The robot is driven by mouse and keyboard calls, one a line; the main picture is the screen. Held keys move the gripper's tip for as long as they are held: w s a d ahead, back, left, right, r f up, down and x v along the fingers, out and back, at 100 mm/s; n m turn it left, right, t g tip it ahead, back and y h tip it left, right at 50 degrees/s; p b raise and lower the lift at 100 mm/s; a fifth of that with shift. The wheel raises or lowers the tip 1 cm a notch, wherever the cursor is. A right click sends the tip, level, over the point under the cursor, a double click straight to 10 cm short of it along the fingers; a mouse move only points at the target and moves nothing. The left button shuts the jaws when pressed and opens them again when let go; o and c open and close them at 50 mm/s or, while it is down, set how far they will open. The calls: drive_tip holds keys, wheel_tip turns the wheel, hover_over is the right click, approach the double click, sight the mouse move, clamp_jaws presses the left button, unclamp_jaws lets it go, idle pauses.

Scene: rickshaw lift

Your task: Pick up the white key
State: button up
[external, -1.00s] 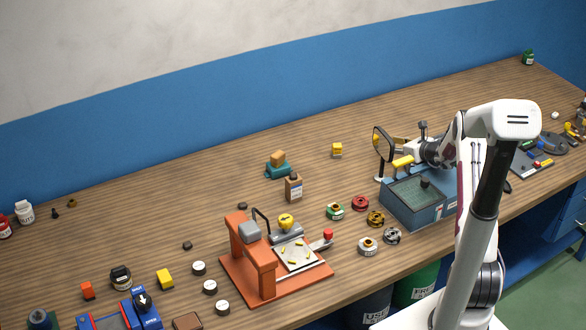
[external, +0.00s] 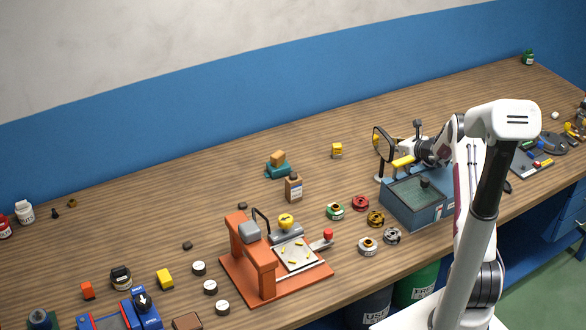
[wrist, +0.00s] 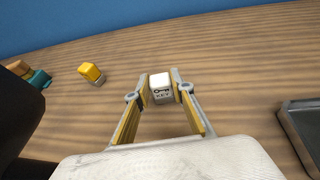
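The white key (wrist: 161,90) is a small white block with a black key drawing and the word KEY on its face. In the wrist view it stands on the wooden table between the fingertips of my gripper (wrist: 161,82). The yellow-lined fingers are apart, one on each side of the block, with a narrow gap seeming to show beside it. In the external view my gripper (external: 402,147) is low over the table behind the blue-grey machine. The white key cannot be made out there.
A yellow block (wrist: 91,73) lies left of the gripper. The blue-grey tray machine (external: 413,202) with a round magnifier (external: 382,145) stands in front of my gripper. A dark tray edge (wrist: 300,125) shows at right in the wrist view. Table behind is clear.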

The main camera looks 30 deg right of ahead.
drive_tip(key=shift+c, duration=0.9)
wheel_tip(320, 180, up, 10)
drive_tip(key=shift+f, duration=0.15)
idle(0.7)
